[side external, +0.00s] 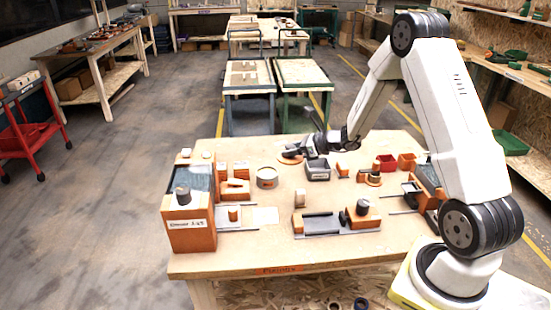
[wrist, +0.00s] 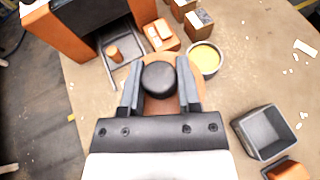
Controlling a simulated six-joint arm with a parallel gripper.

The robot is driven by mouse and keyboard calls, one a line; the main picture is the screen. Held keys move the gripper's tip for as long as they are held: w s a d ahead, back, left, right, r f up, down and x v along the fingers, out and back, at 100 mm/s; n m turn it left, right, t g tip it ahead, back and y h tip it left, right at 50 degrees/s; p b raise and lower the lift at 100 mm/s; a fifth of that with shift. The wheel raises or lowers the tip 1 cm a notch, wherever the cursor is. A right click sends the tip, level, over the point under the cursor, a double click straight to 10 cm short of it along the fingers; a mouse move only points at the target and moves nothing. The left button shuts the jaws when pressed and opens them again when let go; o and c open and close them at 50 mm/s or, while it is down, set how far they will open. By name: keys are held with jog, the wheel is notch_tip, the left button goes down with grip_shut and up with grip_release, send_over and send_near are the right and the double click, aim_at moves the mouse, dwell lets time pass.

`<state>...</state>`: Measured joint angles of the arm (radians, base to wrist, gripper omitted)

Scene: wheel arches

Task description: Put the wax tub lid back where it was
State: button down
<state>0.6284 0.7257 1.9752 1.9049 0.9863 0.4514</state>
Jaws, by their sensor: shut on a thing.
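The wax tub lid (wrist: 158,107) is an orange-brown disc with a black knob (wrist: 159,79). In the wrist view my gripper (wrist: 160,82) is shut on the knob, one finger on each side. In the side view the lid (side external: 287,159) shows as a flat orange disc under my gripper (side external: 293,151), over the far part of the table. I cannot tell whether it touches the table. The open wax tub (wrist: 205,58) is a round grey tub with yellow wax inside, just beyond and right of the lid in the wrist view. It also shows in the side view (side external: 267,178).
A grey bin (side external: 318,171) stands right of the tub. Orange blocks (side external: 236,188) stand left of it, near a large orange machine (side external: 190,222). Slide fixtures (side external: 335,222) lie toward the front. Red and orange bins (side external: 386,162) stand at the right.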

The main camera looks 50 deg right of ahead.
jog(key=w+d+f, duration=0.2)
jog(key=w+f, duration=0.2)
jog(key=w, duration=0.4)
send_over(267, 174)
jog(key=shift+s+a+f, duration=0.1)
jog(key=shift+s+f, duration=0.05)
jog(key=shift+f, duration=1.1)
jog(key=shift+s+f, duration=0.15)
jog(key=shift+f, duration=1.1)
jog(key=shift+w+f, duration=0.3)
jog(key=shift+f, duration=1.55)
jog(key=shift+f, duration=0.4)
jog(key=shift+c, duration=1.6)
grip_release()
jog(key=shift+r, duration=0.2)
